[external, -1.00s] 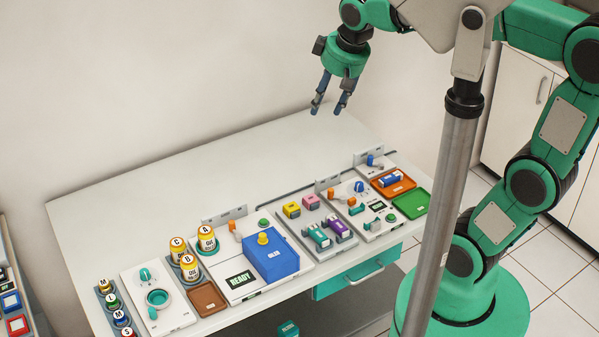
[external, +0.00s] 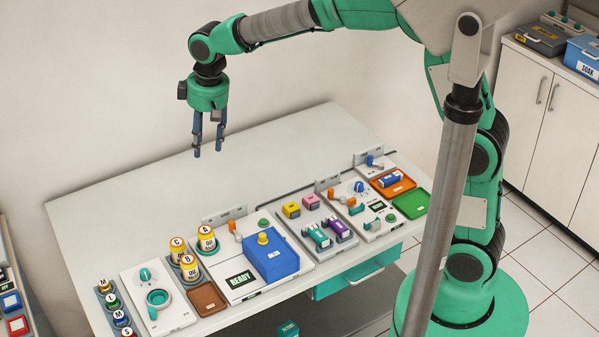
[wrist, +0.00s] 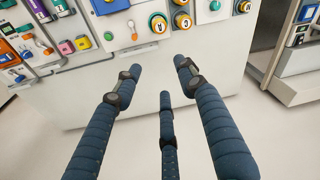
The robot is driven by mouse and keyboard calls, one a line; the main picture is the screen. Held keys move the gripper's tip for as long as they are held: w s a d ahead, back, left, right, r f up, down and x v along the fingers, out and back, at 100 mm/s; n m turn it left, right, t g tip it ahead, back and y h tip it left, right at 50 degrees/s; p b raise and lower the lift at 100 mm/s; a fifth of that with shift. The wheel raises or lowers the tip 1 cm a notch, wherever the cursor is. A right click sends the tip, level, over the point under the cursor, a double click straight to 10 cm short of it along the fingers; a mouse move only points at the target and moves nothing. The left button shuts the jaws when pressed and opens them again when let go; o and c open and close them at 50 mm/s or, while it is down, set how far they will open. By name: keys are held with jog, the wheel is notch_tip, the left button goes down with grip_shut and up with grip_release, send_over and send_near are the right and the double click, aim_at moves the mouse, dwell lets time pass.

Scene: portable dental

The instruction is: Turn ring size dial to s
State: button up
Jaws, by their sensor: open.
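A white panel (external: 174,319) at the left of the counter carries a teal dial (external: 146,275) above a teal ring (external: 158,298). I take this dial to be the ring size dial; its letters are too small to read. A teal knob (wrist: 215,5), seemingly this dial, shows at the top of the wrist view. My gripper (external: 208,153) hangs open and empty, fingers down, above the rear of the counter, well clear of the dial. In the wrist view its blue fingers (wrist: 158,75) are spread with nothing between them.
Yellow-capped jars A (external: 207,239), C (external: 178,250) and B (external: 190,268) stand just right of the dial panel. Several small lettered jars (external: 121,318) line its left. A blue box (external: 272,256) sits further right. The rear counter (external: 270,150) is clear.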

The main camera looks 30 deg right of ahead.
jog(key=w+a+f+n+g, duration=0.1)
jog(key=a+f+n, duration=0.1)
jog(key=a+f, duration=1)
jog(key=h, duration=0.1)
send_over(144, 271)
notch_tip(144, 271, down, 8)
jog(key=r, duration=0.1)
jog(key=shift+f+n+g+b, duration=0.25)
jog(key=shift+n+g+b, duration=0.05)
jog(key=shift+n, duration=0.1)
notch_tip(144, 271, down, 14)
jog(key=b, duration=0.3)
jog(key=shift+r, duration=0.1)
grip_shut()
